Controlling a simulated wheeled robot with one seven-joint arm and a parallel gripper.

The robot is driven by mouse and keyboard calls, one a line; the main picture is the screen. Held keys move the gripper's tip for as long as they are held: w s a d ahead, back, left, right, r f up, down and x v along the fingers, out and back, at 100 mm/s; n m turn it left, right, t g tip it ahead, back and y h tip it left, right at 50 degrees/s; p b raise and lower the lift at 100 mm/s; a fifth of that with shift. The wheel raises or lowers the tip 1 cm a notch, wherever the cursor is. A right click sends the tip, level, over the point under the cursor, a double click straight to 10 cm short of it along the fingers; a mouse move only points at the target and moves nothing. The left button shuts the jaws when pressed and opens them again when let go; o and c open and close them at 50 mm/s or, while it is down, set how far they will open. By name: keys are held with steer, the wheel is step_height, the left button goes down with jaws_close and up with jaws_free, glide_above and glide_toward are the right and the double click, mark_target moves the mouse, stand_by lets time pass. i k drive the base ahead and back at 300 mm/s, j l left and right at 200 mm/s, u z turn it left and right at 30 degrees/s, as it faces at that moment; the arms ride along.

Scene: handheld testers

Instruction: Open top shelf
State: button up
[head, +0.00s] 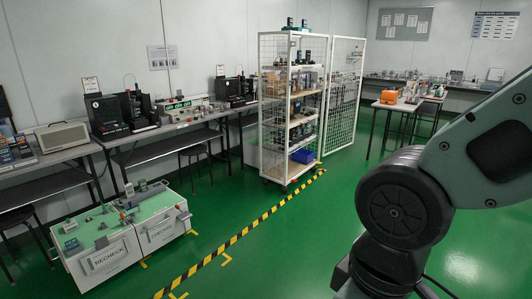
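A white wire-mesh shelf rack (265,112) stands at the middle of the head view. It has several levels, with small boxes and devices on them. Its mesh door (343,95) stands swung out to the right, so the rack's front is open. A few small devices (297,24) sit on top of the rack. I cannot tell which of these is the top shelf meant. My arm fills the right side; my gripper is out of view.
Benches (165,128) with test machines run along the left wall. A blue bin (303,156) sits low in the rack. Yellow-black floor tape (240,235) crosses open green floor (285,255).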

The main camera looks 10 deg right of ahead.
mark_target(300, 64)
steer(key=i+z, duration=0.35)
steer(key=i, duration=2.6)
steer(key=i+l, duration=0.1)
steer(key=i, duration=0.7)
steer(key=i+l+u, duration=0.1)
steer(key=i, duration=0.7)
steer(key=i+u, duration=0.15)
steer(key=i, duration=0.25)
steer(key=i+l+u, duration=0.15)
steer(key=i, duration=0.2)
steer(key=i+l+u, duration=0.15)
steer(key=i, duration=0.2)
